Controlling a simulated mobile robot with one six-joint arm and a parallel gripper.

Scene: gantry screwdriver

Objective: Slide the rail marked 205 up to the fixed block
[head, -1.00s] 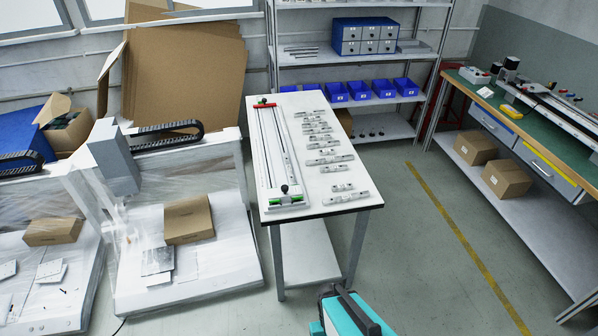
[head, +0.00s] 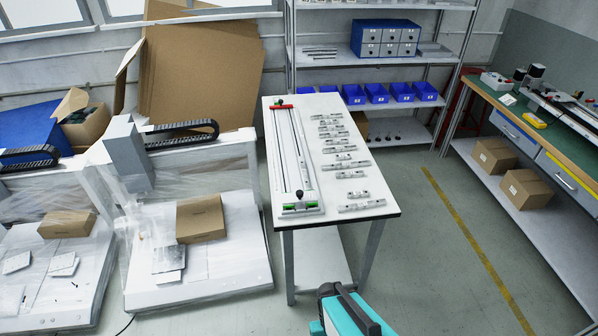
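A white table (head: 378,221) stands in the middle of the head view. A long light fixture (head: 288,150) lies along its left side, with a red block (head: 281,106) at the far end and a green-marked part (head: 302,209) with a dark knob at the near end. Several short grey metal rails (head: 345,164) lie in a column to its right, apart from it. Their markings are too small to read, so I cannot tell which is 205. I cannot tell for certain which part is the fixed block. My gripper is out of view; only a teal and dark part of me shows at the bottom.
Wrapped machines with a cardboard box (head: 200,219) stand left of the table. A shelf with blue bins (head: 377,93) is behind it. A green-topped workbench (head: 487,96) stands at the right. The floor (head: 408,270) between table and bench is clear.

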